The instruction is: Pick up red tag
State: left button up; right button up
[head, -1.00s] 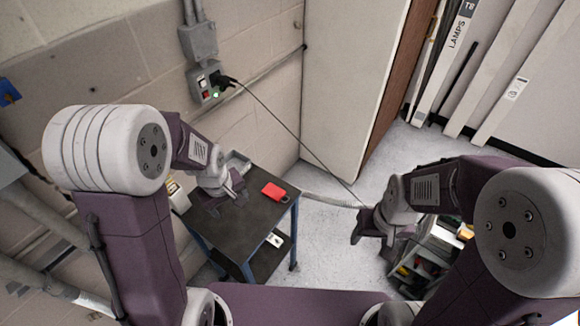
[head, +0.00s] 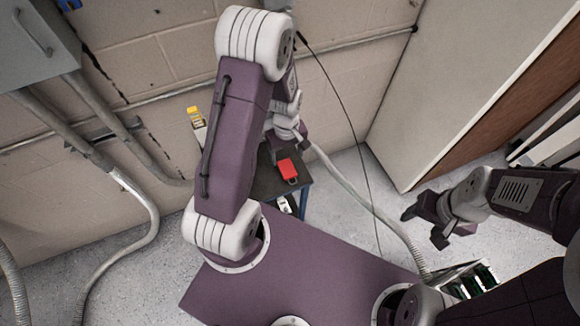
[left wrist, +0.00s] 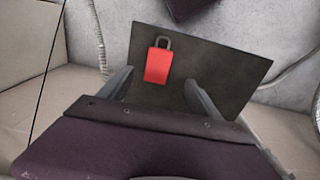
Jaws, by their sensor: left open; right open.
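The red tag (head: 287,169) lies on the dark top of a small table (head: 264,186). It is a flat red block with a dark shackle-like loop at one end. In the left wrist view the tag (left wrist: 157,68) shows between my left gripper's two fingers, loop pointing away. My left gripper (head: 290,142) is open and empty, close to the tag; the wrist view shows its fingers (left wrist: 159,78) apart on either side, and I cannot tell the height gap. My right gripper (head: 422,226) is open and empty, away to the right over the floor.
A block wall stands behind the table, with a grey conduit (head: 136,190) at left. A black cable (head: 345,125) hangs down right of the table. A pale cabinet (head: 440,90) stands at the right. My left arm hides much of the table.

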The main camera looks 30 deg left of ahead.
aim_at(289, 172)
pick_arm(q)
jog(key=shift+s+f, duration=0.2)
jog(key=shift+f, duration=0.95)
jog(key=shift+w+d+f+p, duration=0.2)
jog(key=shift+w+d+f, duration=0.1)
jog(key=shift+f, duration=0.2)
jog(key=shift+w+d+f+p, duration=0.15)
jog(key=shift+w+f, duration=0.15)
jog(key=shift+f, duration=0.15)
jog(key=f, duration=0.2)
jog(key=s+f+p, duration=0.1)
jog(key=f, duration=0.1)
jog(key=shift+a+f, duration=0.2)
jog(key=shift+f, duration=0.1)
jog(key=shift+w+d+f, duration=0.15)
jog(key=shift+f, duration=0.05)
jog(key=c, duration=1.4)
jog(key=shift+c, duration=0.2)
pick_arm(e)
jog(key=shift+w+d+r, duration=0.1)
jog(key=shift+r, duration=0.35)
jog(key=shift+w+d+r, duration=0.1)
jog(key=shift+r, duration=0.35)
pick_arm(q)
jog(key=shift+r, duration=0.1)
